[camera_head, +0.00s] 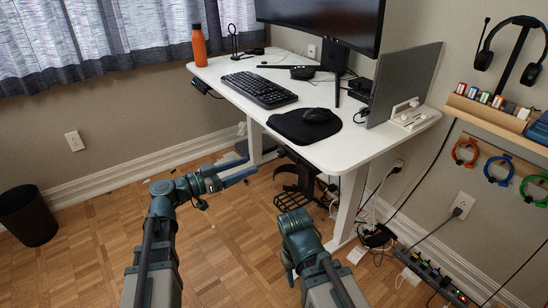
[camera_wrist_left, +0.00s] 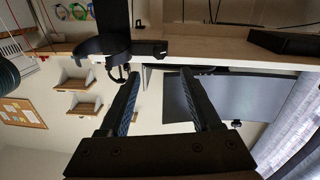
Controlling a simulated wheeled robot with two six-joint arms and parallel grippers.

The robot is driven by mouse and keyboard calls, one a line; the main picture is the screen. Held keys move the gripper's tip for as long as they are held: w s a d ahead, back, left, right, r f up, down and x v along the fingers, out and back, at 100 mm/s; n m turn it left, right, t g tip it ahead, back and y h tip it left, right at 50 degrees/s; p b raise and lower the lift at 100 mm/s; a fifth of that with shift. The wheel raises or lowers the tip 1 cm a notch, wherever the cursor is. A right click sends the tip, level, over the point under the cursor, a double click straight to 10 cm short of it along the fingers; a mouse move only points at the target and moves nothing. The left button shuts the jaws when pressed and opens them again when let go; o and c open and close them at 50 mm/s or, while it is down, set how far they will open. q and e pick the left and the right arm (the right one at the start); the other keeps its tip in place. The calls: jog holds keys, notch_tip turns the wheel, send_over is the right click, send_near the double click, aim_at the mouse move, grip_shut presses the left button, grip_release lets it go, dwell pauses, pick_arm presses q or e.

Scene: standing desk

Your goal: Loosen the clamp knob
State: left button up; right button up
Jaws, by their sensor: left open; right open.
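My left gripper (camera_head: 247,169) is open and empty in the head view, below and in front of the desk's front edge. In the left wrist view its two fingers (camera_wrist_left: 160,76) stand apart with nothing between them. A black bracket-like fixture (camera_wrist_left: 108,46) with a small hooked end shows beyond the left fingertip. I cannot tell whether the clamp knob is on it. A black open frame (camera_head: 293,190) shows below the desk in the head view; no knob can be made out on it. My right gripper (camera_head: 297,222) is low over the floor, before the desk, apart from other things.
The white desk (camera_head: 230,68) carries a keyboard (camera_head: 258,89), a mouse (camera_head: 317,115) on a black pad, and an orange bottle (camera_head: 199,45). A desk leg (camera_head: 350,205) and cables stand at right. The left floor is mostly clear.

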aim_at(279, 155)
pick_arm(q)
jog(key=x, duration=1)
jog(key=shift+d, duration=0.15)
grip_shut()
